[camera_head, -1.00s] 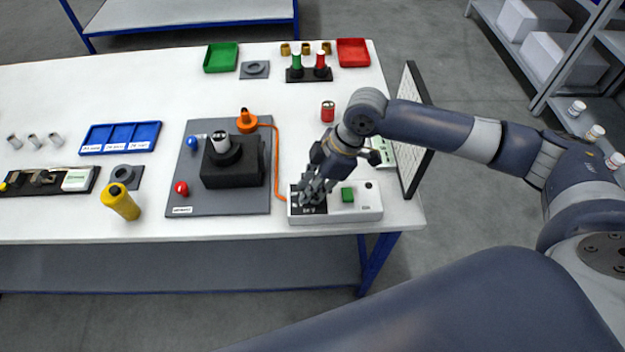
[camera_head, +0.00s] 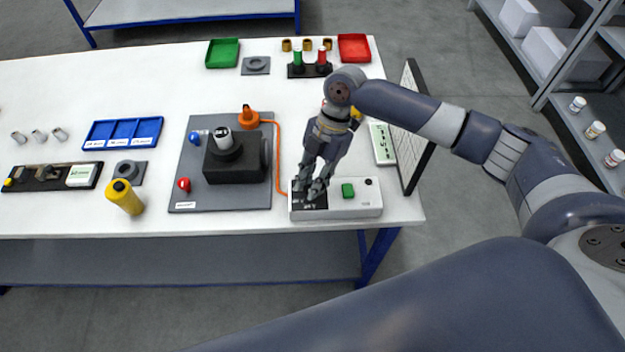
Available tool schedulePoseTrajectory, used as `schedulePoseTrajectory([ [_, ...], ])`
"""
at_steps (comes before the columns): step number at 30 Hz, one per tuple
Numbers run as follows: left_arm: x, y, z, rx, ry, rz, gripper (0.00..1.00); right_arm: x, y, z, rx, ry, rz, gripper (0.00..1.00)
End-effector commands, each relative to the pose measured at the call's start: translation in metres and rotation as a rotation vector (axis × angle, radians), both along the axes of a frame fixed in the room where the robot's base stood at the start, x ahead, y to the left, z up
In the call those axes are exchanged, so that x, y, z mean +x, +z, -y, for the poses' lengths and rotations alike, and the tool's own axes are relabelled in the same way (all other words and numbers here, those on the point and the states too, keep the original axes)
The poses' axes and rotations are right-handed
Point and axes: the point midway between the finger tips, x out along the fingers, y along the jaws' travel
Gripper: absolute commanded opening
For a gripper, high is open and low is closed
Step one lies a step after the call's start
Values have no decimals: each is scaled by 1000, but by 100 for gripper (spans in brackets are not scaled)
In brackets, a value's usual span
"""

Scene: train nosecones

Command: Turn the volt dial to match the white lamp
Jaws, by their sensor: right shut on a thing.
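The white control box (camera_head: 350,208) lies near the table's front right edge. It has a black panel (camera_head: 309,203) at its left end, a green button (camera_head: 347,190) and a small dark round fitting (camera_head: 368,181) near its right end. My right gripper (camera_head: 309,189) points down over the black panel, its fingers shut on the volt dial there. The fingers hide the dial, so its pointer and setting cannot be read. I cannot clearly pick out a lit white lamp on the box. My left gripper is not in view.
An orange cable (camera_head: 278,160) runs to the box's left side from a grey board (camera_head: 197,165) bearing a black block. A white-and-green item (camera_head: 381,143) lies behind the box.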

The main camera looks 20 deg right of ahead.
Motion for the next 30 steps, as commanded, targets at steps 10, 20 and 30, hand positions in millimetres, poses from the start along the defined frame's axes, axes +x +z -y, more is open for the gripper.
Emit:
schedulePoseTrajectory([
  [10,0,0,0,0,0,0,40,1,2,-1,2,31,4,0],
  [20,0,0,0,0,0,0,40,1,2,-1,2,29,4,43],
  [30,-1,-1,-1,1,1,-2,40,1,2,0,0,30,2,43],
])
